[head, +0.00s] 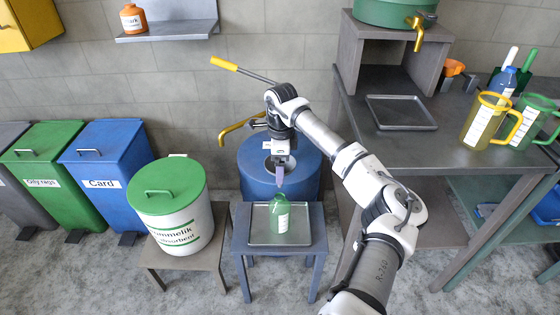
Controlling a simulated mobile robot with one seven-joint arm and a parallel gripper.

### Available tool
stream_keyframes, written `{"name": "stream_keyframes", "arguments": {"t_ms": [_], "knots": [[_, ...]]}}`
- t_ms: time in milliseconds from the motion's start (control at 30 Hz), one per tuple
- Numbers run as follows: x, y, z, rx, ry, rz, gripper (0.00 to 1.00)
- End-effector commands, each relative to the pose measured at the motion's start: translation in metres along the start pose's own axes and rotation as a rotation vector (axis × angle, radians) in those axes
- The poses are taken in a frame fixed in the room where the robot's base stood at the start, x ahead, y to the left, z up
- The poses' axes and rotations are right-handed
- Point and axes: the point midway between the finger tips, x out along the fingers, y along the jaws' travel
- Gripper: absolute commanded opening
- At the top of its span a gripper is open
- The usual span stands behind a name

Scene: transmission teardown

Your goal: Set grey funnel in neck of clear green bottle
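The clear green bottle (279,218) stands upright, with a pale label, on a metal tray (259,239) on a blue-grey stool (241,243). My gripper (281,172) points down just above the bottle's neck. A small purple-grey piece (280,178) shows at its fingertips, close over the neck. It is too small to tell whether this is the grey funnel or part of the fingers, so I cannot tell whether the gripper is shut on something. No other grey funnel is clearly seen.
A blue drum (254,178) with a yellow-handled pump stands behind the stool. A white absorbent bin (184,232) with a green lid is at left. The bench (400,147) at right carries a tray (401,113), yellow (483,121) and green (526,125) jugs.

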Motion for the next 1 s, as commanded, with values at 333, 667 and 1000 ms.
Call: {"name": "stream_keyframes", "arguments": {"t_ms": [333, 667, 1000], "knots": [[0.018, 0.0, 0.0, -0.001, -0.001, 0.001, 0.65], [0.029, 0.0, 0.0, -0.002, 0.0, -0.001, 0.65], [0.029, 0.0, 0.0, -0.002, 0.0, -0.001, 0.65]]}}
